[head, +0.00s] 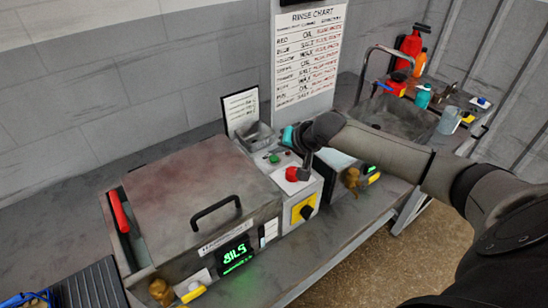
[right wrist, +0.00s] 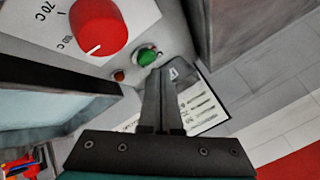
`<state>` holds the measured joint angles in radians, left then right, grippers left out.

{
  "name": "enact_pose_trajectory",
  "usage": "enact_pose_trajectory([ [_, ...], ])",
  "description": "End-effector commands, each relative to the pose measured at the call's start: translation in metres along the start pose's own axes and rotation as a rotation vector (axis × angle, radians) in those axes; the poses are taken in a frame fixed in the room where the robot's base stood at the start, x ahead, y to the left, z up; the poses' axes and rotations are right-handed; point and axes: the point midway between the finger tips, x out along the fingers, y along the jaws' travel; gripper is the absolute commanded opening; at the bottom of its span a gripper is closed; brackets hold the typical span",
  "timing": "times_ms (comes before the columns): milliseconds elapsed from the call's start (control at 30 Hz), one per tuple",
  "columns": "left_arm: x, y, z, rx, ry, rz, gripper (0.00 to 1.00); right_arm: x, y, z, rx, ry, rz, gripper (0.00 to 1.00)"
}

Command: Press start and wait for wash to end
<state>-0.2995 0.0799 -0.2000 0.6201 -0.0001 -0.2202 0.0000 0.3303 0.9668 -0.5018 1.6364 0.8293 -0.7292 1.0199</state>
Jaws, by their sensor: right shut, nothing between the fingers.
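A control panel (head: 279,167) between two machines carries a round green button (head: 273,158) and a red knob (head: 297,174). In the right wrist view the green button (right wrist: 147,55) lies just beyond my right fingertips, with the red knob (right wrist: 97,26) to its left and a small dark red light or button (right wrist: 118,75) nearby. My right gripper (right wrist: 160,72) is shut and empty, its fingers pointing at the button area. I cannot tell whether they touch the button. My right arm crosses the head view from the right and partly covers the panel. My left gripper is out of view.
A large lidded machine (head: 200,180) with a black handle and a green-lit display (head: 235,255) stands on the left. A yellow switch plate (head: 304,208) is on the panel's front. A sink (head: 400,118) with bottles around it is at the right. A rinse chart (head: 309,55) stands behind.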

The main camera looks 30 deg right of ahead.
Motion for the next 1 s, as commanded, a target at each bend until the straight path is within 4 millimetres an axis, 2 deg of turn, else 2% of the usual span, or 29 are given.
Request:
enact_pose_trajectory([
  [1000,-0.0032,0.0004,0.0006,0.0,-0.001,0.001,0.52,0.006,0.0044,0.0042,-0.001,0.001,0.0,0.0],
])
